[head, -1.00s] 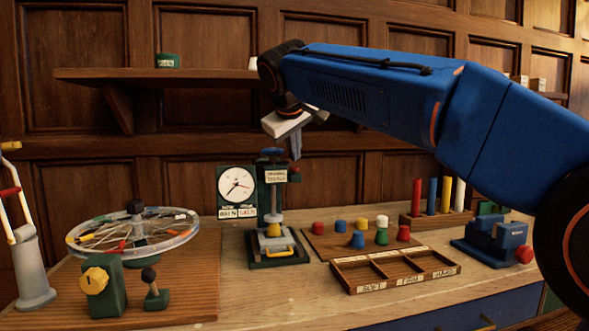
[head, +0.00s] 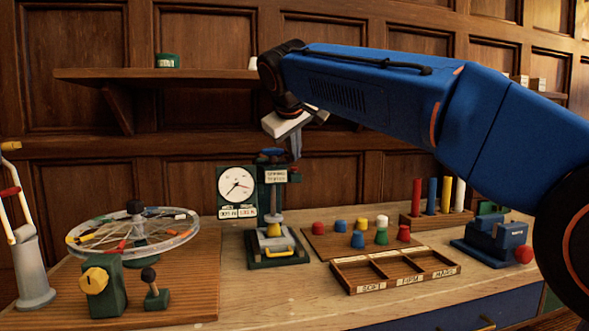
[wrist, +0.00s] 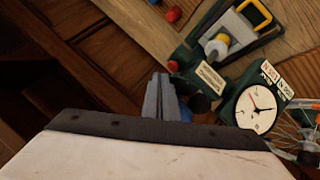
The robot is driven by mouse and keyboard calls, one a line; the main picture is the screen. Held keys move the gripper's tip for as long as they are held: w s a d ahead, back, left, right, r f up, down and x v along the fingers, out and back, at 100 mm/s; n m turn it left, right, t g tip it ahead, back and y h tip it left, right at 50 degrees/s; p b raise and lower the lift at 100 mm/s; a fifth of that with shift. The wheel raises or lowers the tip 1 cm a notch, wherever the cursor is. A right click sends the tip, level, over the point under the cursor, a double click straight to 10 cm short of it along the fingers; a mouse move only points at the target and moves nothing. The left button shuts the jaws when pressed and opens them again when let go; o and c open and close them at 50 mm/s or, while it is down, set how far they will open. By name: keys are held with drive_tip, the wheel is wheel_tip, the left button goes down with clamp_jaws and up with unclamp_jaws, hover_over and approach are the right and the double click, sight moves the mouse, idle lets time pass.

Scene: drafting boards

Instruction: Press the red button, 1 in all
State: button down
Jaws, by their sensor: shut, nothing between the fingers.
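A small dark-green press (head: 278,250) stands on the bench, with a labelled head (head: 276,176) and a yellow handle at its base. A small red part, which looks like the red button (wrist: 173,66), sits at the side of this head, just past my fingertips in the wrist view. My gripper (head: 296,157) is shut and empty, pointing down over the right side of the press head. In the head view the fingers mostly hide the red part. I cannot tell whether the tips touch it or whether it is pushed in.
A round dial (head: 237,185) stands left of the press, and a spoked wheel (head: 133,232) further left. Coloured pegs (head: 358,239), a sectioned tray (head: 395,270) and a blue vise (head: 492,240) with a red knob are to the right. A shelf (head: 190,76) hangs behind.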

drive_tip(key=shift+f, duration=0.2)
idle(0.6)
drive_tip(key=shift+f, duration=0.25)
drive_tip(key=shift+f, duration=0.85)
idle(0.9)
drive_tip(key=shift+r, duration=0.2)
drive_tip(key=shift+w+r, duration=0.1)
drive_tip(key=shift+r, duration=0.6)
drive_tip(key=shift+a+r, duration=0.15)
drive_tip(key=shift+r, duration=0.35)
drive_tip(key=shift+r, duration=0.1)
